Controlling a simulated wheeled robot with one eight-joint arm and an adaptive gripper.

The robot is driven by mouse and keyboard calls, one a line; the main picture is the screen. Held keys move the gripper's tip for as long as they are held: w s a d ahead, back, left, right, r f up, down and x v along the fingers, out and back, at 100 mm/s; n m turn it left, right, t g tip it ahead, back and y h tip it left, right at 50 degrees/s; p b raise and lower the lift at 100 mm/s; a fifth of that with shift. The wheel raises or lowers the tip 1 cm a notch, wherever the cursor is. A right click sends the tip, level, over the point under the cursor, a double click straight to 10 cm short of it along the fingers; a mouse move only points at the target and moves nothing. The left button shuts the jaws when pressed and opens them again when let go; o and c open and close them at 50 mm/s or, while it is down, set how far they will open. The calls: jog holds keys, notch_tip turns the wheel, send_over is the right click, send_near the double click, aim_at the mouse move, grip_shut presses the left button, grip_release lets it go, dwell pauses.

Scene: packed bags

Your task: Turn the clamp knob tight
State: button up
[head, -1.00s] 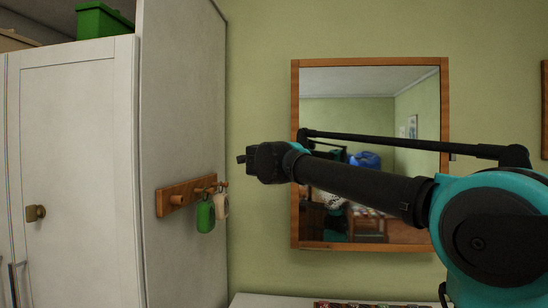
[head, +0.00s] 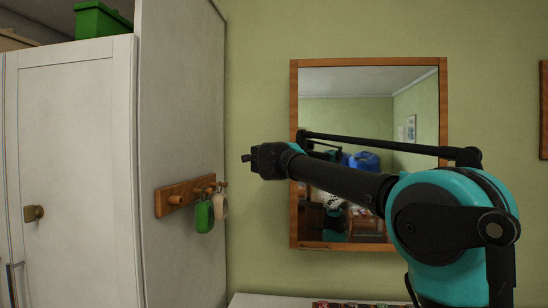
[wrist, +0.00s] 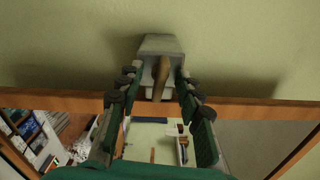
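In the wrist view a pale grey block (wrist: 160,44) stands against the green wall by the mirror's wooden frame. A brown, narrow piece (wrist: 163,68) on it looks like the clamp knob, though its shape is hard to tell. My gripper (wrist: 155,77) is open, its two dark-padded fingers apart on either side of the block and the brown piece. I cannot tell whether a finger touches them. In the head view my gripper (head: 247,158) is at the mirror's left edge, pointing left; no clamp can be made out there.
The mirror (head: 294,220) hangs on the green wall behind my arm. At left is a white cabinet (head: 80,170) with a wooden hook rail (head: 168,201), carrying a green tag (head: 204,217) and a beige tag (head: 221,206). A white surface (head: 270,300) lies below.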

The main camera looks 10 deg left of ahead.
jog(key=c, duration=0.6)
jog(key=m, duration=0.5)
jog(key=shift+m, duration=0.4)
jog(key=shift+c, duration=0.2)
jog(key=m, duration=0.6)
jog(key=shift+m, duration=0.4)
